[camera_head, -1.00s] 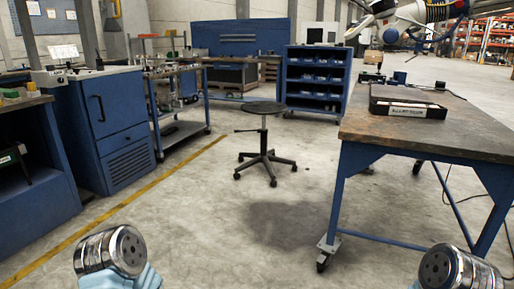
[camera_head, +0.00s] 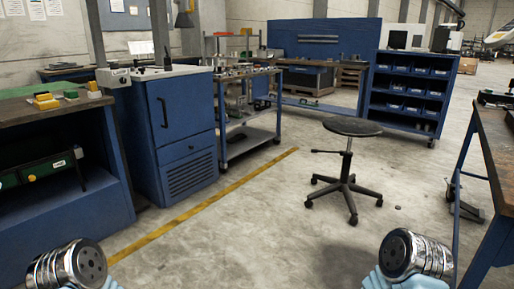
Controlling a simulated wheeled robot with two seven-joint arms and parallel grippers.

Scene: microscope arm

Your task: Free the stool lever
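A black round stool (camera_head: 352,127) stands upright on the concrete floor, right of the middle, on a dark five-star base with casters. Its thin dark lever (camera_head: 325,151) sticks out to the left from the post under the seat. Nothing is seen touching the lever, but it is too small to tell its exact state. Parts of my two arms show at the bottom left and bottom right as metallic joints. Neither of my grippers shows, and both arms are well short of the stool.
A blue workbench (camera_head: 497,150) with a dark top stands at the right edge. A blue cabinet (camera_head: 180,130) and a blue bench (camera_head: 60,225) line the left. A blue cart (camera_head: 250,140) stands behind.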

